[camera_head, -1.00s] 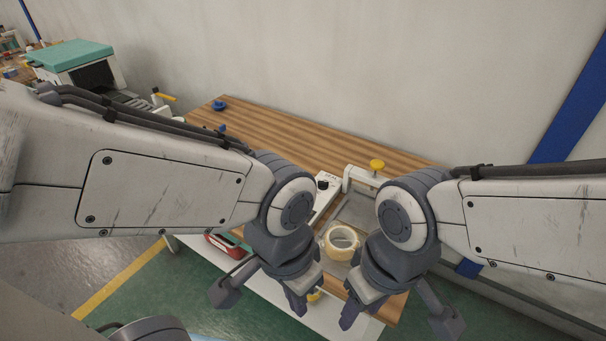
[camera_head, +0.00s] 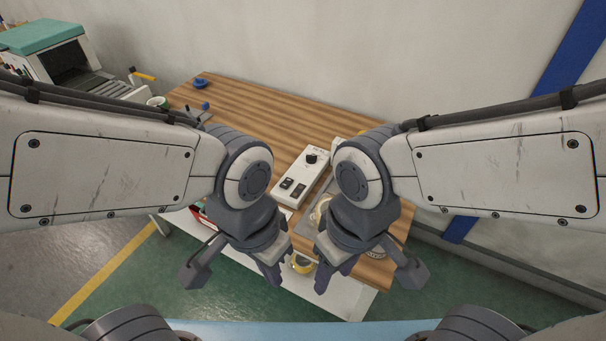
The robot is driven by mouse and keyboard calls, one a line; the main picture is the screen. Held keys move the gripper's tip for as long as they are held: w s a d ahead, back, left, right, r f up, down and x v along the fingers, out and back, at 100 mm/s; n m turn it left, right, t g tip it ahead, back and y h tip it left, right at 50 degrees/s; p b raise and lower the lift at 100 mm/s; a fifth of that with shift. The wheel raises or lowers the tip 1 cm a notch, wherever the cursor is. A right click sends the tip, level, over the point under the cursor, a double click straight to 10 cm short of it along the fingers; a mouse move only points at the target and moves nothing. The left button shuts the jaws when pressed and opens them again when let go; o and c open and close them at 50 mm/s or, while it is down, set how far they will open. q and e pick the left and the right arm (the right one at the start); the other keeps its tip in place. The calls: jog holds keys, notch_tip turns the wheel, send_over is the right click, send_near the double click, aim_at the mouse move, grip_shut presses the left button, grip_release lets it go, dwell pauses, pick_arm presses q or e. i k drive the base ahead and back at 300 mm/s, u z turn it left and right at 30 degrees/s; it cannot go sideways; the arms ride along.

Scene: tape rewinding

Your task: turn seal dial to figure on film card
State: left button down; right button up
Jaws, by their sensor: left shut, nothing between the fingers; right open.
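A white control box (camera_head: 303,177) lies on the wooden table between my arms. It has a black dial (camera_head: 311,157) at its far end and two dark switches (camera_head: 294,187) at its near end. The dial's marks are too small to read. I cannot make out a film card. My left gripper (camera_head: 273,277) is shut and empty, near the table's front edge, nearer to me than the box. My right gripper (camera_head: 323,275) is open and empty, to the right of it. Both point down and are apart from the dial.
A yellow roll (camera_head: 302,264) shows between the grippers. A cream roll (camera_head: 318,212) is mostly hidden by my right arm. A blue object (camera_head: 200,84) stands at the table's far left corner. The wooden table (camera_head: 240,115) is clear behind the box.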

aim_at(312, 158)
jog(key=z, duration=0.1)
jog(key=k, duration=0.3)
jog(key=u, duration=0.9)
jog(key=i, duration=0.95)
jog(key=z, duration=0.1)
